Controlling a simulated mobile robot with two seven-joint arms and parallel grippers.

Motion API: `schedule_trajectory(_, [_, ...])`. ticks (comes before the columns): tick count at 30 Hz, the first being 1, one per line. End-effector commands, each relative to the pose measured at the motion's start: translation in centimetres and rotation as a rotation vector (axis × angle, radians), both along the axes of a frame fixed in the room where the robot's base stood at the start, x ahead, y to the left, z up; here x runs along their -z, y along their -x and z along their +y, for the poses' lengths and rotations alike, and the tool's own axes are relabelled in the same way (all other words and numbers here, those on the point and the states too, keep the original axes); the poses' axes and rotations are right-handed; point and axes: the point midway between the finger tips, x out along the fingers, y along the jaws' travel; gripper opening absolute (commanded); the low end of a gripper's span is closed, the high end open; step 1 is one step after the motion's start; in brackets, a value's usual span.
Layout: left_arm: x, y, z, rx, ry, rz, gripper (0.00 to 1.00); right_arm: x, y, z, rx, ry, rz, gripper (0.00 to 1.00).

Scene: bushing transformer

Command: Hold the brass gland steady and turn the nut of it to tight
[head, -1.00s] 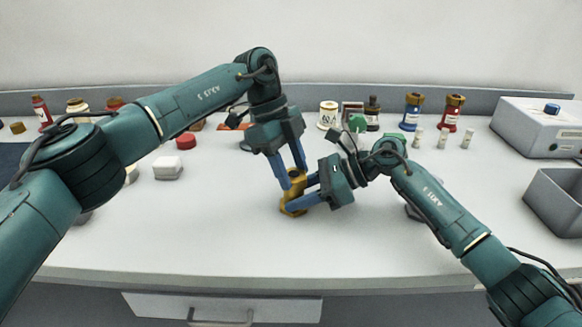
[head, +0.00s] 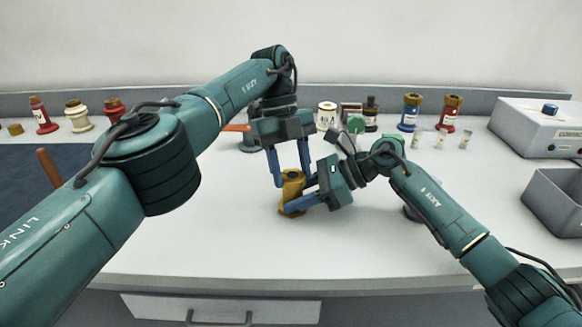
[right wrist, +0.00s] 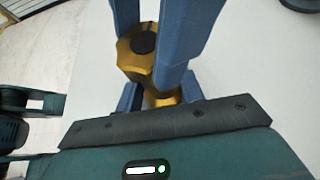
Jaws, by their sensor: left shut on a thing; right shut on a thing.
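The brass gland (head: 291,189) stands upright on the white bench, near the middle of the head view. Its faceted nut (right wrist: 136,58), with a dark round top, shows in the right wrist view. My left gripper (head: 292,180) points down from above, its blue fingers on either side of the nut and shut on it. My right gripper (head: 297,199) comes in low from the right and is shut on the lower body of the gland (right wrist: 166,97). Fingers hide part of the gland, and I cannot tell how tight the nut sits.
Red, white and blue bushings stand along the back. A grey box device (head: 535,128) and a grey bin (head: 560,200) are at the right. A dark mat (head: 40,180) lies at the left. The bench front is clear.

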Motion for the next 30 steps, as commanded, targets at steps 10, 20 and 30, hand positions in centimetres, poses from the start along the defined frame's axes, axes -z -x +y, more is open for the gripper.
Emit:
schedule_trajectory(10, [0.02, -0.08, 0.16, 0.003, -0.002, -0.002, 0.23, 0.49, 0.13, -0.12, -0.003, 0.008, 0.007, 0.25])
schedule_trajectory(20, [0.03, -0.03, 0.08, 0.004, -0.001, -0.001, 0.67, 0.5, 0.14, -0.1, -0.003, 0.008, 0.007, 0.25])
schedule_trajectory(30, [0.04, 0.0, 0.02, 0.004, 0.0, 0.0, 0.68, 0.52, 0.15, -0.08, -0.003, 0.009, 0.007, 0.25])
